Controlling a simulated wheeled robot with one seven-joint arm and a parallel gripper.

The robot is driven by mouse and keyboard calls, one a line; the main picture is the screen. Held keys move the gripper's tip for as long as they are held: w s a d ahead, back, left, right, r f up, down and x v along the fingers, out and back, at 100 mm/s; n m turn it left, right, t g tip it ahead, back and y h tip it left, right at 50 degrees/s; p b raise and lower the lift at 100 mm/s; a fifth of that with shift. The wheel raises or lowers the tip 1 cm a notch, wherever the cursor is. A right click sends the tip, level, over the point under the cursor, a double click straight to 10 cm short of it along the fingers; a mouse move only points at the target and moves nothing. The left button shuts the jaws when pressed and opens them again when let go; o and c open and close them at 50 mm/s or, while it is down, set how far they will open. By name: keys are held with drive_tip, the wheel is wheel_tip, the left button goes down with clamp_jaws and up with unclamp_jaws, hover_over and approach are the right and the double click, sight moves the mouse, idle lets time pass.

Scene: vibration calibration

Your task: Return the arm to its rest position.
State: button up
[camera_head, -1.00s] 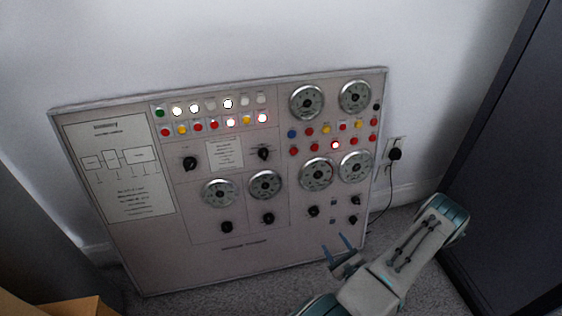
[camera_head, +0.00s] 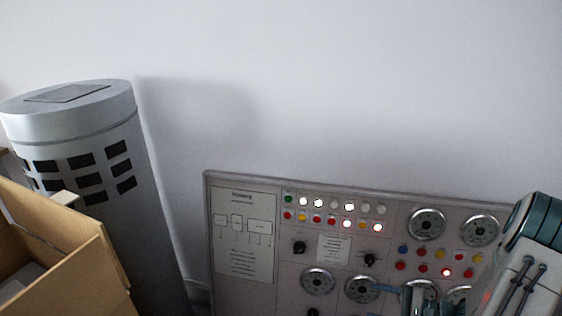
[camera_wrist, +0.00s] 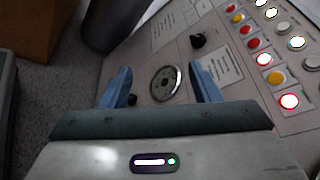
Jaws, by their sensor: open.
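My arm (camera_head: 528,262) rises at the lower right of the head view, in front of the right side of a grey control panel (camera_head: 243,282). My gripper (camera_head: 392,292) is partly visible at the bottom of that view, in front of the panel's lower dials. In the wrist view, the two blue fingers of my gripper (camera_wrist: 160,82) are spread apart with nothing between them. A round dial (camera_wrist: 166,83) on the panel shows beyond the gap. The gap between fingers and panel cannot be judged.
A tall grey cylinder (camera_head: 95,130) with dark slots stands left of the panel. An open cardboard box (camera_head: 75,262) is at the lower left. A white wall (camera_head: 330,80) is behind. Grey carpet (camera_wrist: 55,100) shows in the wrist view.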

drive_tip(key=s+a+r+n+g+h+p, duration=0.2)
drive_tip(key=a+r+n+g+p, duration=0.1)
drive_tip(key=r, duration=0.4)
drive_tip(key=s+a+r+n+g+h+p, duration=0.1)
drive_tip(key=s+a+r+n+g+p, duration=0.1)
drive_tip(key=s+a+r+n+g, duration=0.3)
drive_tip(key=a+r+n+g+h+p, duration=0.1)
drive_tip(key=a+r+h+p, duration=0.15)
drive_tip(key=r, duration=0.55)
drive_tip(key=s+r+n+t+h+p, duration=0.2)
drive_tip(key=s+r+n+h+p, duration=0.1)
drive_tip(key=r, duration=0.6)
drive_tip(key=s+r+n+t+h+p, duration=0.2)
drive_tip(key=r+p, duration=0.4)
drive_tip(key=r, duration=0.3)
drive_tip(key=shift+s+a+n+h, duration=0.45)
drive_tip(key=shift+s+n+h, duration=0.05)
drive_tip(key=shift+h, duration=0.75)
